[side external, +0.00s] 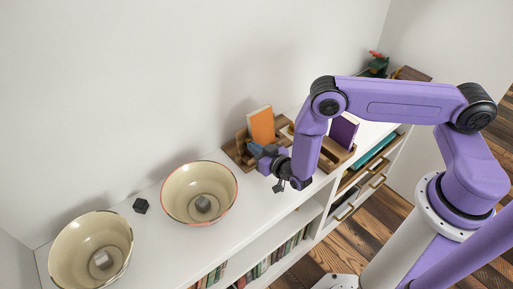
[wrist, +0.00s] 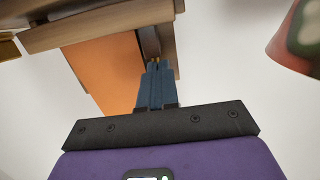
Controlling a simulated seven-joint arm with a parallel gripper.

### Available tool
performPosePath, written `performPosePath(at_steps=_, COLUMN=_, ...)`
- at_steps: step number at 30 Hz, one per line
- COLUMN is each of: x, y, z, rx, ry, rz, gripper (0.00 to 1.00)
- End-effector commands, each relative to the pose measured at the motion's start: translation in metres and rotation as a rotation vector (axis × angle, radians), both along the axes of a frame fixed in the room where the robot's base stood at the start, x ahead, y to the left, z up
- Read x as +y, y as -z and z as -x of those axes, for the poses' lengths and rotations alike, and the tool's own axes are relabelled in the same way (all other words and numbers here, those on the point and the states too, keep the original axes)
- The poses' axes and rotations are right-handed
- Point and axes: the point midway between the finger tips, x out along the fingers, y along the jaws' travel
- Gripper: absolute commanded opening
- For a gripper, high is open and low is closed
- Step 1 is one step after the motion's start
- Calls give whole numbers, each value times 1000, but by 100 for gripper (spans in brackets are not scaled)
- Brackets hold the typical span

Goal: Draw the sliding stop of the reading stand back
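The wooden reading stand (side external: 238,158) sits on the white shelf top, with an orange book (side external: 263,126) upright in it. The orange book also shows in the wrist view (wrist: 104,70), beside wooden parts of the stand (wrist: 95,24). My gripper (side external: 254,149) reaches in low at the front of the stand. In the wrist view its two blue fingers (wrist: 157,64) are close together, with their tips at a narrow wooden part between the book and a wooden upright. I cannot tell the sliding stop apart from the other wooden parts, nor whether the tips touch it.
Two cream bowls (side external: 166,201) (side external: 55,249), each with a grey block inside, stand to the left. A black cube (side external: 141,205) lies between them. A purple book (side external: 342,132) stands right of my gripper. A red and green object (wrist: 300,38) is at the wrist view's right edge.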

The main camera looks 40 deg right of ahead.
Motion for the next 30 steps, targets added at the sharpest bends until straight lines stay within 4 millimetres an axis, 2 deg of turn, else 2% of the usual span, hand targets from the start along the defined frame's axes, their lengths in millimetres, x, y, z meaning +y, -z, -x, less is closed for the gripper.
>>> performPosePath(at_steps=23, x=13, y=0, z=-1, rx=0, ry=1, rz=-1, gripper=0)
performPosePath(at_steps=30, x=13, y=0, z=7, rx=0, ry=0, rz=0, gripper=0)
